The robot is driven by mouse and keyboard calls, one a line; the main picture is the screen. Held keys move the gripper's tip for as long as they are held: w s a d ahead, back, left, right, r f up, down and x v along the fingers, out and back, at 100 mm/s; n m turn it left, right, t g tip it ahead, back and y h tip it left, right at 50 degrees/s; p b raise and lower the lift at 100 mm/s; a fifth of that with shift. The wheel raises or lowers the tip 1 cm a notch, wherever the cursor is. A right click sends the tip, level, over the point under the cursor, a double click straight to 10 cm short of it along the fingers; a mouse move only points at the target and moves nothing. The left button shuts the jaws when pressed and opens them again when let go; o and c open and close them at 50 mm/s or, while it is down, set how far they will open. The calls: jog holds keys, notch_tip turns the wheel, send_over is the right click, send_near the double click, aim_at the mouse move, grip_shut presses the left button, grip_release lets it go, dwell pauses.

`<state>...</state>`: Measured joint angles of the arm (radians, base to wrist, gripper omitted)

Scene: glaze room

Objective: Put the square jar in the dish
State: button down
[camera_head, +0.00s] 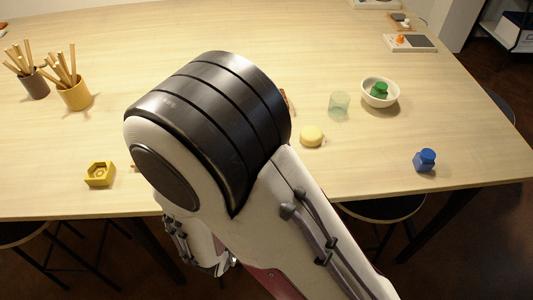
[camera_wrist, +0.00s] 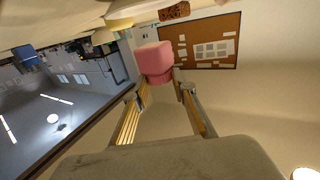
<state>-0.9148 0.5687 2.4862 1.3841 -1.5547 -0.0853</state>
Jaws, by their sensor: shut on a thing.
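A pink, blocky jar with a wider top (camera_wrist: 154,60) is at the tips of my gripper (camera_wrist: 163,84) in the wrist view. The fingers are closed on its lower part, and it is tilted in the picture. My gripper and the pink jar are hidden behind my arm in the head view. A white round dish (camera_head: 367,99) stands on the right part of the table, with a green jar (camera_head: 379,91) in it. A blue jar with a lid (camera_head: 425,161) stands near the table's front right.
A pale green glass (camera_head: 339,104) stands just left of the dish, with a round yellow thing (camera_head: 312,136) nearer the front. A yellow hexagonal piece (camera_head: 100,174) and two pots of sticks (camera_head: 75,94) are on the left. Table between dish and blue jar is clear.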

jog(key=shift+f, duration=0.15)
dwell(0.3)
jog(key=shift+f, duration=2)
jog(key=shift+f, duration=0.3)
jog(key=c, duration=1.6)
grip_release()
jog(key=shift+c, duration=0.2)
jog(key=shift+r, duration=0.15)
jog(key=shift+r, duration=0.15)
jog(key=shift+s+a, duration=0.1)
jog(key=shift+s, duration=0.05)
jog(key=v, duration=1.1)
jog(key=shift+s, duration=0.3)
